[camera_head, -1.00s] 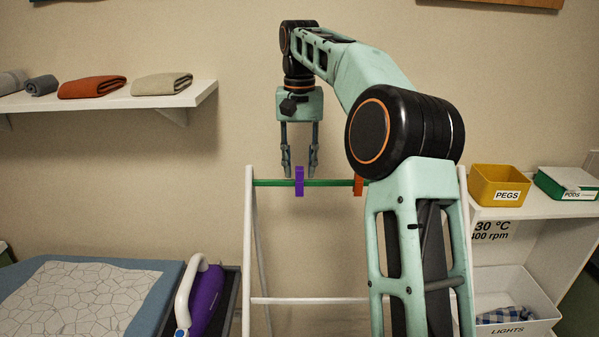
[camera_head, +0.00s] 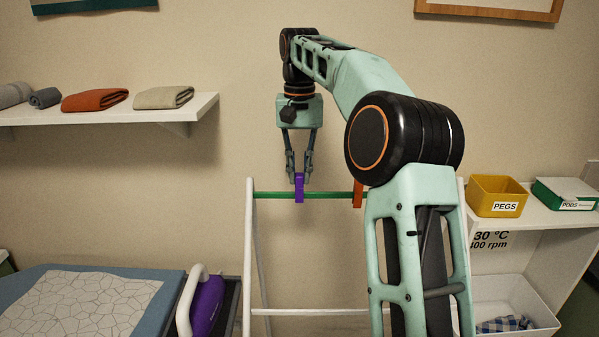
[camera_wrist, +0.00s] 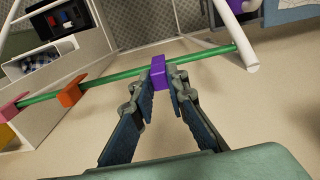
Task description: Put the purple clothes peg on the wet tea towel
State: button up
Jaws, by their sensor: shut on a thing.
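The purple clothes peg (camera_head: 299,188) is upright on the green rail (camera_head: 327,195) of a white drying rack; it also shows in the wrist view (camera_wrist: 157,71). My gripper (camera_head: 299,177) is above the rail with its fingertips closed on the peg's upper part. In the wrist view my gripper (camera_wrist: 158,88) has a finger on each side of the peg. A blue-checked cloth (camera_head: 505,324) lies in the LIGHTS bin; I cannot tell whether it is the wet tea towel.
An orange peg (camera_head: 358,194) is on the rail to the right, and a pink peg (camera_wrist: 14,103) is farther along. A yellow PEGS tub (camera_head: 496,196) stands on the right shelf. An ironing board (camera_head: 160,309) and purple iron (camera_head: 206,306) are at lower left.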

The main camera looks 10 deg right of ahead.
aim_at(299, 174)
notch_tip(299, 174, up, 4)
jog(key=shift+f+p, duration=0.15)
jog(key=shift+p, duration=1.05)
jog(key=shift+r, duration=0.9)
jog(key=shift+s, duration=0.1)
